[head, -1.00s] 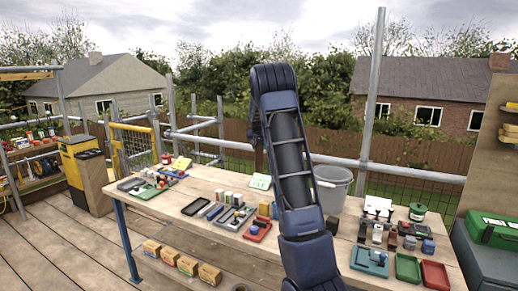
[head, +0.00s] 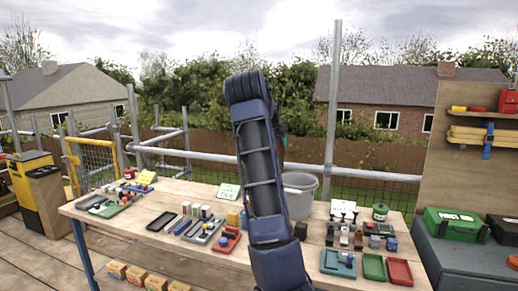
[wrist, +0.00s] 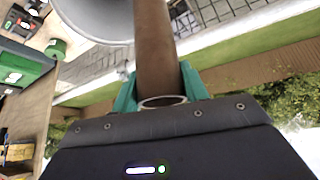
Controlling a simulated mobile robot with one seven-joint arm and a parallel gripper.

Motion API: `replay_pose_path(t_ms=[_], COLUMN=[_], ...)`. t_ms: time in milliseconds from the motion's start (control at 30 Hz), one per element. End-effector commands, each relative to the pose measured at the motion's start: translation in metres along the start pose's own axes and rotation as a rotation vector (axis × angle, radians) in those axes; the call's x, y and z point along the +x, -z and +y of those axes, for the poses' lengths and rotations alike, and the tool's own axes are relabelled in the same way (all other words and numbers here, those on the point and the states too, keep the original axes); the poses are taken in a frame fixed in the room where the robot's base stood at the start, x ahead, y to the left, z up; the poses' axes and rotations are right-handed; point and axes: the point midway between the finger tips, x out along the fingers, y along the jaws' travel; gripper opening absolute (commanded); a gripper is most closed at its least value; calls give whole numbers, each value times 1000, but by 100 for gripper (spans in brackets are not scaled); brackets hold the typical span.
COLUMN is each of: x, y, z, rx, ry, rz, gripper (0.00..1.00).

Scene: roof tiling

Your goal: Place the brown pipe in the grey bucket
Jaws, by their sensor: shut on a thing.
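The brown pipe (wrist: 155,50) is held in my gripper (wrist: 160,92), seen in the wrist view. The green fingers are shut on it near its open end, and its far end runs out of the top of the picture. The grey bucket (head: 300,200) stands at the back of the workbench in the head view, partly hidden behind my arm. It also shows in the wrist view (wrist: 98,22), at upper left, beside the pipe. In the head view my gripper is mostly hidden behind my arm, with a bit of green showing above the bucket.
The workbench (head: 140,226) carries several small trays and blocks left of my arm. Blue, green and red trays (head: 399,271) lie at the front right. A green tin (head: 380,212) stands right of the bucket. A scaffold pole (head: 332,110) rises behind the bench.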

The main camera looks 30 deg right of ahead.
Motion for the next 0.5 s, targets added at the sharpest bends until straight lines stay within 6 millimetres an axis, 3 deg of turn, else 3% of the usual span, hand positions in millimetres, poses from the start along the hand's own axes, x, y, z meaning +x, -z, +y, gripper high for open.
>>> replay_pose_path(t_ms=[33,200,333,500], x=[-1,-5,-7,-8], y=[10,35,46,50], z=[17,65,88,100], rx=[34,142,194,223], ry=[-23,-86,-117,-133], rz=[2,8,11,13], gripper=[9,9,9,9])
